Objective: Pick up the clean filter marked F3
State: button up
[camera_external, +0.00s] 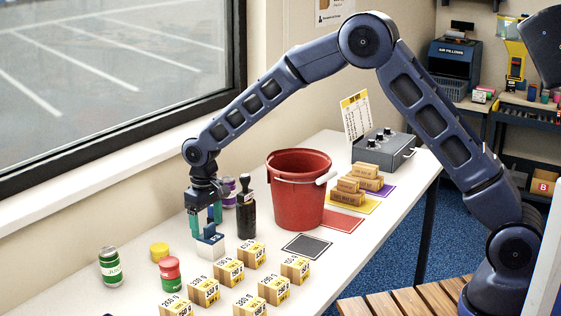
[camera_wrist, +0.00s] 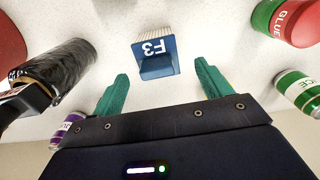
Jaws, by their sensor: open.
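The filter marked F3 (camera_external: 210,248) stands on the white table, with a blue top and a white body. In the wrist view its blue top with the white F3 label (camera_wrist: 157,50) faces me, and pleated white edging shows behind it. My gripper (camera_external: 206,226) points down just above the filter, its green fingers apart. In the wrist view the open fingers (camera_wrist: 161,72) lie to either side of the filter's near edge, with a gap on both sides. Nothing is held. Whether the fingertips reach below its top is unclear.
A red-and-green glue jar (camera_external: 170,275), a yellow lid (camera_external: 159,251) and a green can (camera_external: 110,267) are left. Several weight-marked cartons (camera_external: 251,254) stand in front.

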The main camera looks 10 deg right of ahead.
aim_at(210, 240)
jog(key=f, duration=0.4)
jog(key=shift+s+d+f, duration=0.1)
jog(key=shift+d, duration=0.25)
jog(key=c, duration=1.1)
jog(key=shift+o, duration=0.2)
